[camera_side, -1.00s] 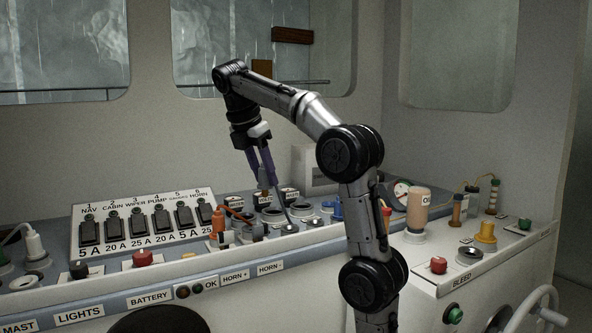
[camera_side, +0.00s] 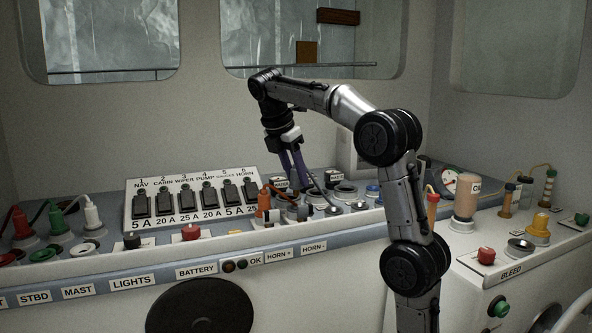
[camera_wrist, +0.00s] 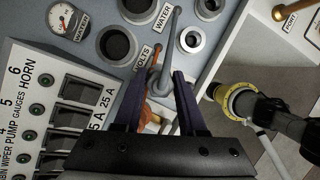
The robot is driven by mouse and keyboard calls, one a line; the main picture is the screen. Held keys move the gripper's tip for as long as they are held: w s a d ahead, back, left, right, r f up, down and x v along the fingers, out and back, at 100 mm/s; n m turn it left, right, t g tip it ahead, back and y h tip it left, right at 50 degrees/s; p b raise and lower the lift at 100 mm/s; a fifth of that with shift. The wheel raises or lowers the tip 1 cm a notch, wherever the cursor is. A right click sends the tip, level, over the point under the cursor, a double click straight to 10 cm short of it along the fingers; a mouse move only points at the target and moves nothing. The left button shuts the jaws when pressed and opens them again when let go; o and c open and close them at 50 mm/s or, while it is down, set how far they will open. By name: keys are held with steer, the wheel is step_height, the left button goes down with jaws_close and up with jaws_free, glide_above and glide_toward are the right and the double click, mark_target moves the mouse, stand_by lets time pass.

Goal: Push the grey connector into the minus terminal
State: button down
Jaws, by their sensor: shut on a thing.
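My gripper (camera_side: 303,203) is low over the panel, and its two dark purple fingers point down. In the wrist view my gripper (camera_wrist: 158,82) is shut on the grey connector (camera_wrist: 160,82), and a grey cable runs up from it. An orange connector (camera_side: 264,202) stands on the panel just left of the fingers. Its orange part also shows low between the fingers in the wrist view. The minus terminal is hidden behind the fingers and connector, near the HORN - label (camera_side: 313,247). I cannot tell whether the connector touches it.
The fuse board (camera_side: 190,205) stands left of the gripper. Round gauge sockets (camera_wrist: 117,44) and a water gauge (camera_wrist: 62,18) lie close beyond the fingers. Free room is above the panel.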

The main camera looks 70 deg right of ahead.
mark_target(294, 186)
steer(key=shift+f, duration=2.4)
steer(key=shift+c, duration=2)
jaws_free()
steer(key=shift+f, duration=0.1)
steer(key=v, duration=1.2)
steer(key=shift+w+a, duration=0.1)
steer(key=shift+a, duration=0.05)
